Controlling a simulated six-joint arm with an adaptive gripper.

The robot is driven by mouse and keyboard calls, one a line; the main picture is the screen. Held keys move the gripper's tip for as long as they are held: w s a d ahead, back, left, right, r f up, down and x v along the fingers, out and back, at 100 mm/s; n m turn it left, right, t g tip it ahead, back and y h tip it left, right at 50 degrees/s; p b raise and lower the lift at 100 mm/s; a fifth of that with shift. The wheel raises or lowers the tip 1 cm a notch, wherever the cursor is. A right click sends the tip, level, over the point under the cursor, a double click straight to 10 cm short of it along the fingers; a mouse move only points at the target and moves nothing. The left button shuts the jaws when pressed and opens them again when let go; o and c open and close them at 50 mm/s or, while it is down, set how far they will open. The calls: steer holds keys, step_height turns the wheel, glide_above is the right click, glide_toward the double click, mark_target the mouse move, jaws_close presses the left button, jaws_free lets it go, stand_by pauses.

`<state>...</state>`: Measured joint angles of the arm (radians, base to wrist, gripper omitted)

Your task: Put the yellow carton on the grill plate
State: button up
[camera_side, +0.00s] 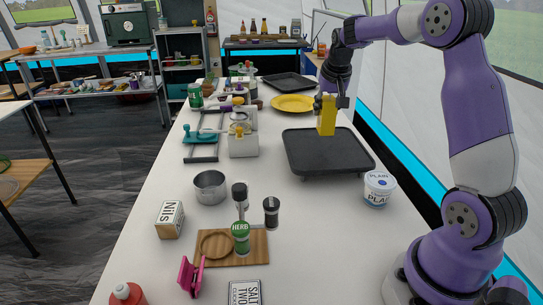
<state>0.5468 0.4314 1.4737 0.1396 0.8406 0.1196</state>
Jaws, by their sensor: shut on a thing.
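The yellow carton (326,117) is upright in the side view, over the far part of the dark grill plate (322,158). My gripper (328,100) is shut on the top of the carton and holds it from above. The carton's lower end shows against the plate's far edge. I cannot tell whether it touches the plate or hangs just above it. The plate's visible top is otherwise bare.
A white "PLAIN" tub (378,188) stands at the plate's front right. A metal pot (210,187) and a wooden board (232,247) with shakers are at the front left. A yellow plate (294,103) and a dark tray (289,82) lie behind.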

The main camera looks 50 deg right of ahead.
mark_target(327, 122)
steer(key=shift+d+f, duration=0.6)
steer(key=shift+f, duration=1.8)
steer(key=o, duration=0.8)
steer(key=shift+f, duration=0.15)
